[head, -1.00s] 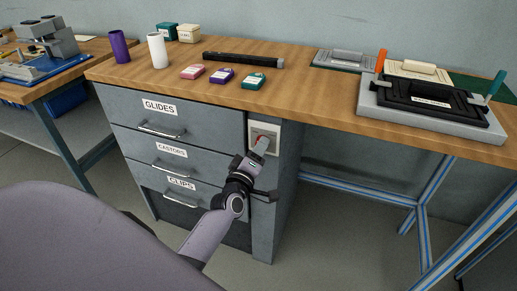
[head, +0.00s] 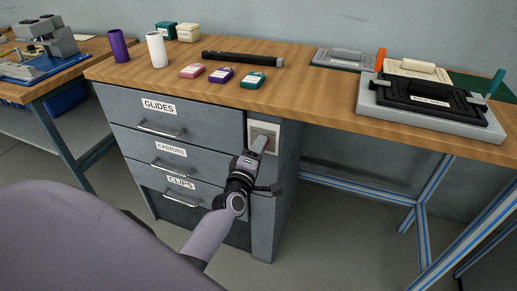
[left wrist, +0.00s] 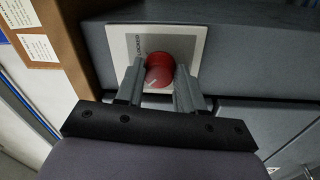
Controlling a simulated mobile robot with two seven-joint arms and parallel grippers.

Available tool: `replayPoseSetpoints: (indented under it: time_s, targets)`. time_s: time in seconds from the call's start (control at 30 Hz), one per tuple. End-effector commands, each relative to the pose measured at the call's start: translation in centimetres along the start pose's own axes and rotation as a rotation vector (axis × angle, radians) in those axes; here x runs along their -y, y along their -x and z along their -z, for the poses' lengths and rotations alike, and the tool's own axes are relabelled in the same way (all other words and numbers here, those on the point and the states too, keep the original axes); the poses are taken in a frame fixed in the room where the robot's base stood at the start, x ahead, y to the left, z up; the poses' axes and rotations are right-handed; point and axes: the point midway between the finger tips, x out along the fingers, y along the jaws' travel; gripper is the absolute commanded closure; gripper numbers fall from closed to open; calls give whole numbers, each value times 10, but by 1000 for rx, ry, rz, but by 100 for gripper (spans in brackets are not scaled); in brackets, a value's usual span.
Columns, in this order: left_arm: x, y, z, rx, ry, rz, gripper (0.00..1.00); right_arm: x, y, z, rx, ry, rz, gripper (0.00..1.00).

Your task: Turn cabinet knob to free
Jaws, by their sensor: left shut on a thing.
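The cabinet knob is a red round knob (left wrist: 159,70) on a pale square plate (left wrist: 195,38) marked "LOCKED" in the left wrist view. In the head view the plate (head: 254,128) sits on the grey cabinet's front, right of the top drawer, under the table edge; the knob is hidden there by my gripper. My left gripper (head: 260,143) is at the plate, and its two fingers (left wrist: 159,82) are shut on the knob, one on each side. A pale mark shows on the knob's face. My right gripper is not in view.
The cabinet has drawers labelled GLIDES (head: 158,107), CASTORS (head: 171,150) and CLIPS (head: 181,183) with bar handles. The wooden tabletop (head: 310,95) overhangs above. Floor space is open right of the cabinet.

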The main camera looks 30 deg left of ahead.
Motion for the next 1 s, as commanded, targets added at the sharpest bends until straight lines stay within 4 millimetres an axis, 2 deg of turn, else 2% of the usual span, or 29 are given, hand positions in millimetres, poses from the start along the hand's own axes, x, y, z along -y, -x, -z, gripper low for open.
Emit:
replayPoseSetpoints:
  time_s: [0.03,0.07,0.13,0.53,1.0]
  targets:
    - [0,0,0,0,4,0,93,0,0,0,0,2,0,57]
    - [0,0,0,0,4,0,59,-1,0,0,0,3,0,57]
    - [0,0,0,0,4,0,37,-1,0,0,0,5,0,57]
    - [0,5,0,0,1,1,37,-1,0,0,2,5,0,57]
    - [0,63,0,1,2,1,37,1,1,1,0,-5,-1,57]
